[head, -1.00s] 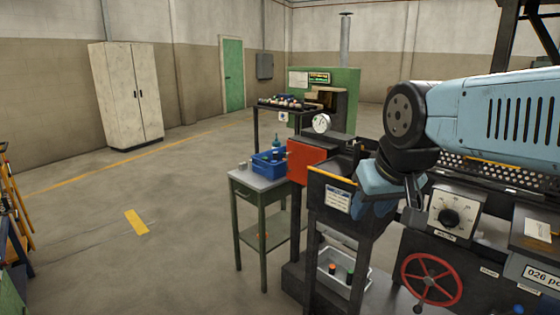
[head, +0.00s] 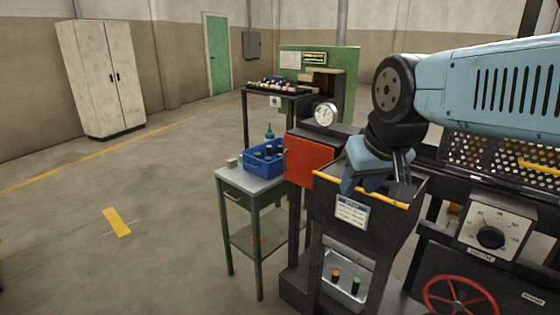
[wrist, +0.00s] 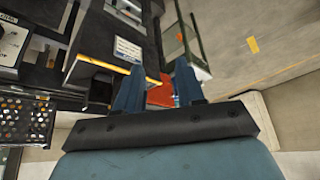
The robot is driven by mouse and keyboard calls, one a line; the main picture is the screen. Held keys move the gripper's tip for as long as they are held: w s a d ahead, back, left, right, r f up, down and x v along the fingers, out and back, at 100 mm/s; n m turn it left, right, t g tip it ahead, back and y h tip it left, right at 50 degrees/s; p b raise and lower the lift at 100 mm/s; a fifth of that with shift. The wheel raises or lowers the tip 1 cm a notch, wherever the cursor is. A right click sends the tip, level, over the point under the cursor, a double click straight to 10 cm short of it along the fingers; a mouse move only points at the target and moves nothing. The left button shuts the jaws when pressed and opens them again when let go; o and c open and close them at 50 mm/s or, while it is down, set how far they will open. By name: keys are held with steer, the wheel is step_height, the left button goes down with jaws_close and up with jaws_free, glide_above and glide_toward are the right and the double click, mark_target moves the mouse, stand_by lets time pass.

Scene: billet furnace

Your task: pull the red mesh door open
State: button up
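The red door (head: 310,161) is a small red panel on the dark machine, left of the dark yellow-edged housing in the head view. It appears shut, and I cannot make out mesh on it. In the wrist view the red door (wrist: 160,92) shows between the two blue fingers. My gripper (wrist: 158,78) is open and empty, its fingers spread apart. In the head view my gripper (head: 358,178) is over the yellow-edged housing, to the right of the door and apart from it. One finger is partly hidden there.
A yellow-edged housing (head: 350,240) stands under my gripper. A green side table (head: 240,182) with a blue bin (head: 262,165) stands left of the door. A gauge (head: 326,114) sits above the door. A red handwheel (head: 462,299) is at lower right.

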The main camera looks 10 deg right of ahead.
steer(key=shift+w, duration=0.1)
steer(key=w+r+m, duration=0.2)
steer(key=w+r, duration=0.3)
steer(key=w, duration=0.9)
steer(key=m+g+h, duration=0.2)
steer(key=m+h, duration=0.1)
steer(key=m, duration=0.4)
glide_above(285, 168)
steer(key=s+a, duration=0.3)
step_height(285, 168, down, 18)
steer(key=shift+n, duration=0.3)
steer(key=x, duration=1.3)
steer(key=shift+s+a+f, duration=0.1)
steer(key=shift+s+f, duration=0.1)
